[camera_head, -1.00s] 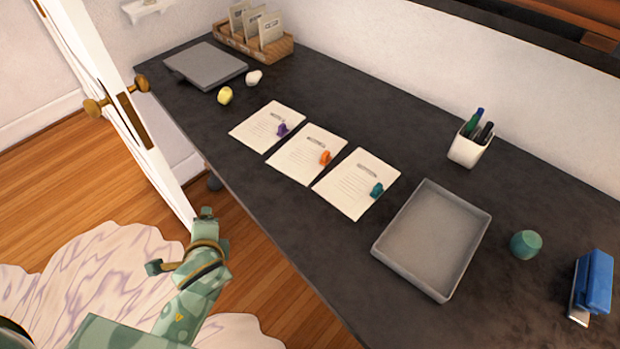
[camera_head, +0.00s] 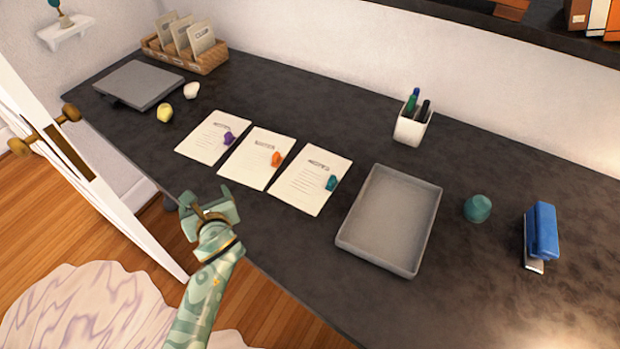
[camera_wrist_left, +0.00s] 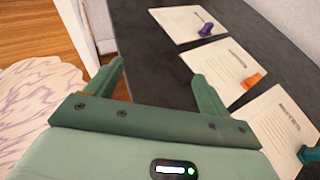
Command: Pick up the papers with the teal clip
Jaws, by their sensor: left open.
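The papers with the teal clip (camera_head: 309,184) lie flat on the dark desk, the rightmost of three paper sets in the head view. The teal clip (camera_head: 331,183) sits at their right edge. In the left wrist view these papers (camera_wrist_left: 278,127) are at the right edge, and the teal clip (camera_wrist_left: 308,154) is partly cut off. My left gripper (camera_head: 206,198) is open and empty near the desk's front edge, to the left of these papers and apart from them. Its two fingers (camera_wrist_left: 157,80) stand wide apart in the left wrist view. My right gripper is not in view.
Papers with an orange clip (camera_head: 257,158) and papers with a purple clip (camera_head: 213,137) lie to the left. A grey tray (camera_head: 345,237) is close on the right. A pen cup (camera_head: 411,128), teal object (camera_head: 477,208) and blue stapler (camera_head: 542,232) stand beyond. A white door (camera_head: 95,195) stands left.

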